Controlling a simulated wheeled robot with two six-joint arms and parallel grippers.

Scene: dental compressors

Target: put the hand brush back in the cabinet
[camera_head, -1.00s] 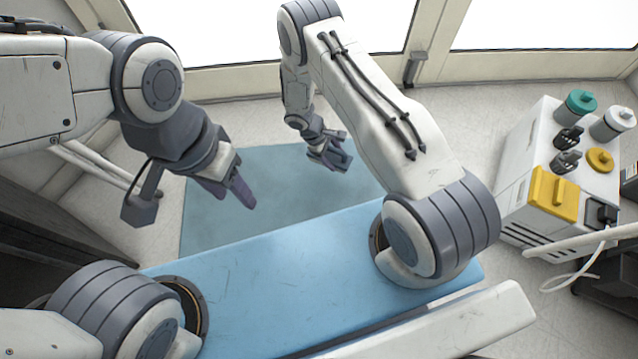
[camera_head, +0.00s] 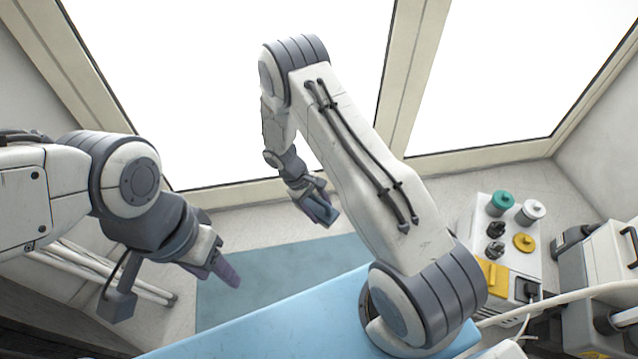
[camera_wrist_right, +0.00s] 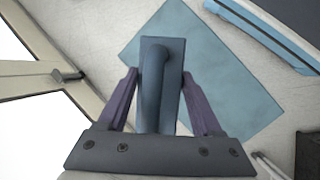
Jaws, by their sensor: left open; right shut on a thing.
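The hand brush (camera_wrist_right: 162,78) is a blue-grey piece with a flat plate and a rounded handle. In the right wrist view it sits between the two purple fingers of my right gripper (camera_wrist_right: 160,95), which is shut on it. In the head view my right gripper (camera_head: 314,196) and the brush (camera_head: 323,211) are small, held in the air before the far wall, above the blue mat's far edge. My left gripper (camera_head: 222,268) is open and empty at the left. I cannot make out the cabinet for certain in either view.
A blue mat (camera_head: 250,290) lies on the pale floor. A white unit (camera_head: 515,260) with coloured caps and knobs stands at the right, beside a grey machine (camera_head: 605,270) with a hose. Tall windows (camera_head: 250,80) line the far wall. A dark piece (camera_head: 40,325) stands at lower left.

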